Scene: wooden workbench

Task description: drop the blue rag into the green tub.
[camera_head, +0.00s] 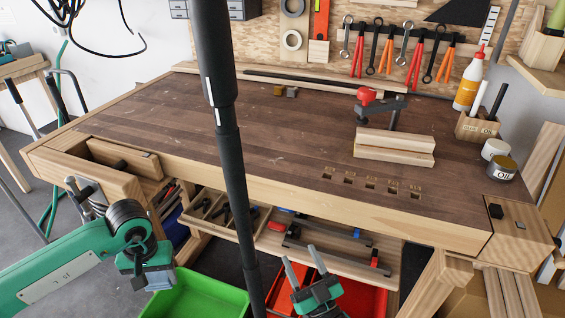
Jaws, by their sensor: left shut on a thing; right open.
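My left gripper (152,282) points down above the left part of the green tub (208,297). It is shut on a small grey-blue bundle, the blue rag (162,279), of which only a little shows at the jaws. The green tub is on the floor in front of the bench, cut off by the bottom edge of the picture. My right gripper (302,268) is open and empty, its two fingers pointing up and apart, in front of a red tub (365,300).
A wooden workbench (240,130) fills the middle, with a lower shelf (270,240) holding tools. A dark vertical pole crosses the view.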

